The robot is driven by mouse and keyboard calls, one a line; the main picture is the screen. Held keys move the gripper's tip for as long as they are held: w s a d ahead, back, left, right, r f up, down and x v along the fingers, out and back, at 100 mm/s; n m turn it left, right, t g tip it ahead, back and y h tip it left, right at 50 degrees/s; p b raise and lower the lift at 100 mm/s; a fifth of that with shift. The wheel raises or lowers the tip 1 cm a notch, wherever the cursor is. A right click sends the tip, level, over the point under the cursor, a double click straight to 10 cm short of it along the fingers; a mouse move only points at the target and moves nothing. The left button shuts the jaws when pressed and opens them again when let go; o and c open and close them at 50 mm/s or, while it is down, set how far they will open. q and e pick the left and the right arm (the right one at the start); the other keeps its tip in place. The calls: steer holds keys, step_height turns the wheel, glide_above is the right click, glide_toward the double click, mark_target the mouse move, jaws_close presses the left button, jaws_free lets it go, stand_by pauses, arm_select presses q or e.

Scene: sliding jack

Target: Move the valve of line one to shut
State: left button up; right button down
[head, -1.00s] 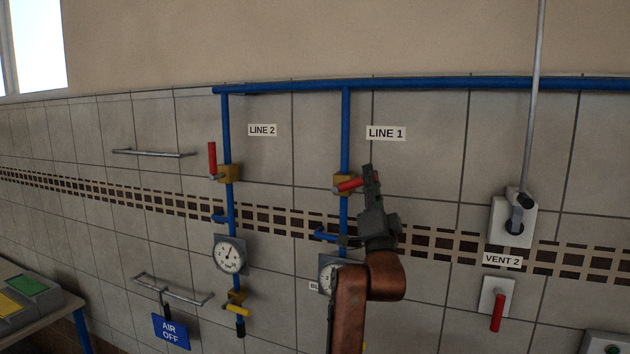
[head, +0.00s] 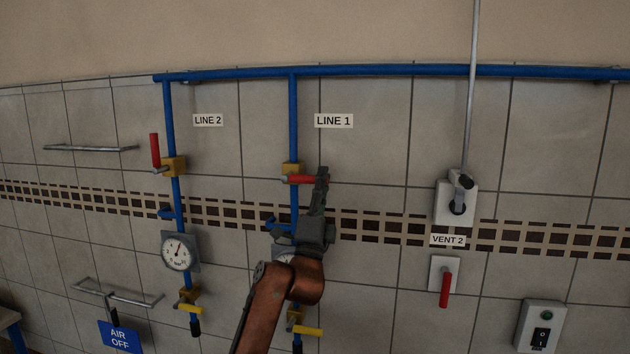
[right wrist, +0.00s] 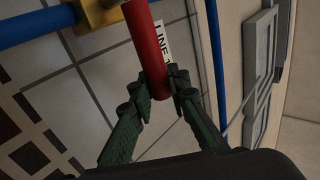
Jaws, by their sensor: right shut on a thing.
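The line one valve is a yellow body (head: 292,170) on the blue vertical pipe under the LINE 1 label (head: 333,121). Its red lever (head: 301,180) points right, about level and across the pipe. My right gripper (head: 321,178) is at the lever's free end. In the right wrist view the red lever (right wrist: 148,45) runs down between the fingers of my right gripper (right wrist: 159,86), which are shut on its end. The yellow valve body also shows at the top there (right wrist: 98,12). My left gripper is not in view.
To the left, line 2 has a red lever (head: 155,150) standing upright and a gauge (head: 180,251). To the right are a socket with a plug (head: 457,203), the VENT 2 red lever (head: 445,289) hanging down, and a switch box (head: 541,326).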

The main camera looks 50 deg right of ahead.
steer(key=shift+d+f, duration=0.1)
steer(key=shift+f, duration=0.15)
steer(key=c, duration=1.8)
jaws_free()
steer(key=shift+r, duration=0.1)
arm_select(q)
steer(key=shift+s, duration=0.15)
arm_select(e)
steer(key=v, duration=1.2)
